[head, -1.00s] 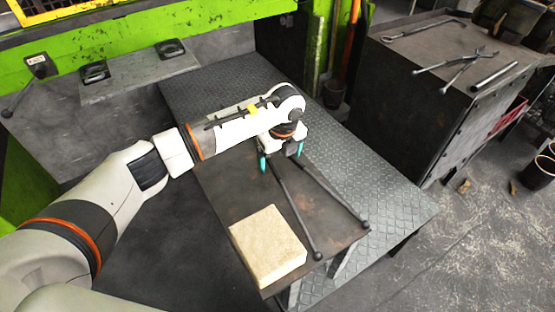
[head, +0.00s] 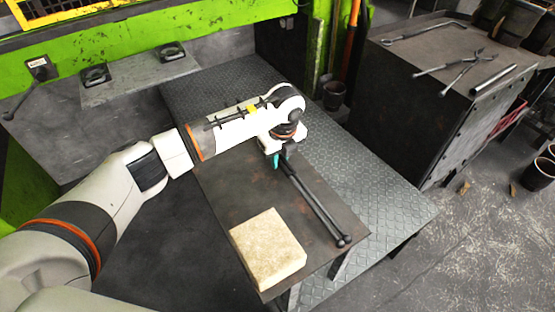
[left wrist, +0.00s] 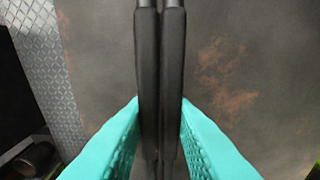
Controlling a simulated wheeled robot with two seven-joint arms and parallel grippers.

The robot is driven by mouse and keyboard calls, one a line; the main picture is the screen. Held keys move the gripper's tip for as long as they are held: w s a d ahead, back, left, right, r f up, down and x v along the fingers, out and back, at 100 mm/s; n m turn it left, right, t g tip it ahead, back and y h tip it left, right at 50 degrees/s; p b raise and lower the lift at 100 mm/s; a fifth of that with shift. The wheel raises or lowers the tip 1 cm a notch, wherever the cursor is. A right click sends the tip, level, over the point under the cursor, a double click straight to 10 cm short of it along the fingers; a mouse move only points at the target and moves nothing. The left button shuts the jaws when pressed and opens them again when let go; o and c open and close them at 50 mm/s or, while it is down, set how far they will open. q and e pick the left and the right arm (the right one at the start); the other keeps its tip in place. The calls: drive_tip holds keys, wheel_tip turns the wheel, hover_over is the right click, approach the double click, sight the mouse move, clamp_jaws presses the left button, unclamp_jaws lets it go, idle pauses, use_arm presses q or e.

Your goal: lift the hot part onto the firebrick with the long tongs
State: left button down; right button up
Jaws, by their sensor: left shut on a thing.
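The long tongs (head: 316,205) are dark, with two long rods lying close together and ending near the right front edge of the steel plate. My left gripper (head: 283,158), pointing down over the plate, is shut on the tongs. In the left wrist view, its teal fingers (left wrist: 159,112) stand on both sides of the two side-by-side rods (left wrist: 160,60). The pale firebrick (head: 268,248) lies at the plate's front corner, left of the tongs and apart from them. I cannot make out the hot part; my left arm covers part of the plate. My right gripper is not in view.
The dark steel plate (head: 230,195) has bare room between gripper and firebrick. Grey tread plate (head: 385,205) runs behind and right. A dark cabinet (head: 410,120) at the right carries other tools (head: 450,66). The green press frame (head: 130,50) stands at the back.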

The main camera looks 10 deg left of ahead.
use_arm(q)
wheel_tip(320, 180, up, 9)
drive_tip(key=p, duration=0.5)
drive_tip(key=shift+r, duration=0.2)
